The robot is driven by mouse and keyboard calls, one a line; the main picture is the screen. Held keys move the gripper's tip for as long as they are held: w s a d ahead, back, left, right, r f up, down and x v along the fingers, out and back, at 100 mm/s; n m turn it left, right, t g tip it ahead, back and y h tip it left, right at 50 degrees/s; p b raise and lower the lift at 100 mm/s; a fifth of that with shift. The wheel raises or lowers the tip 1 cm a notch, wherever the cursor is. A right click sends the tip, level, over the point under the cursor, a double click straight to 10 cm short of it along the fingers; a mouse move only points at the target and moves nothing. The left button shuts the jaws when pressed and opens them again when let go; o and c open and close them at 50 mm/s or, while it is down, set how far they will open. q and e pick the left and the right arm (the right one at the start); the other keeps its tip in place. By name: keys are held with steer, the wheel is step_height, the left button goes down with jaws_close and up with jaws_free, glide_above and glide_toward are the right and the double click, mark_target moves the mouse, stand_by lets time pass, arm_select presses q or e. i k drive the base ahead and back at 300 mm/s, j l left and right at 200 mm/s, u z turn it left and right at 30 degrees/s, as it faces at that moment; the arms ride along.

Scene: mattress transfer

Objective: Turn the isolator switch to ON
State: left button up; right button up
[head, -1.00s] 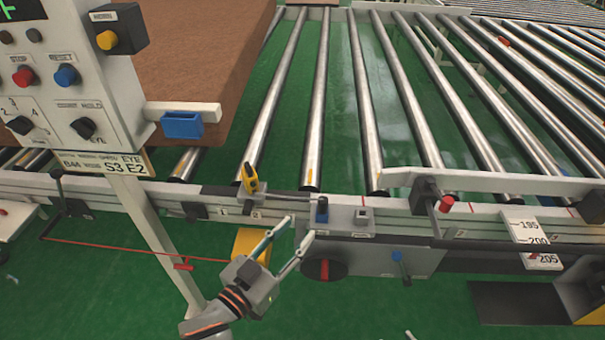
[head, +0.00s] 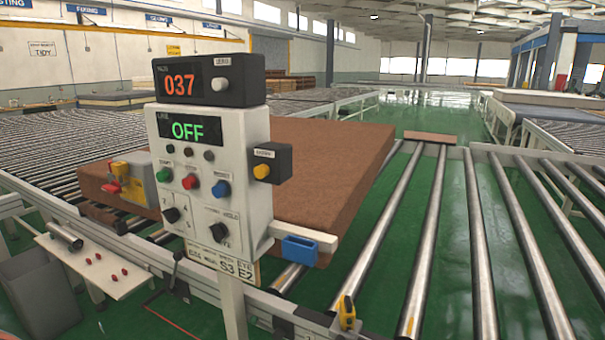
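The control panel (head: 262,190) stands on a white post left of centre in the head view. Its screen (head: 189,131) reads OFF in green letters. Below are green, red and blue push buttons and two black selector knobs, left (head: 171,215) and right (head: 217,232). No switch in view is legibly labelled as the isolator. Neither of my grippers is in view.
A counter box (head: 242,82) reading 037 tops the panel. A brown mattress (head: 345,150) lies behind it on rollers (head: 482,240). A blue clip (head: 300,251) and a yellow tool (head: 346,312) are near the conveyor edge. A grey bin (head: 45,290) stands at lower left.

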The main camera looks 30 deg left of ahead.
mark_target(115, 188)
steer(key=u, duration=1.95)
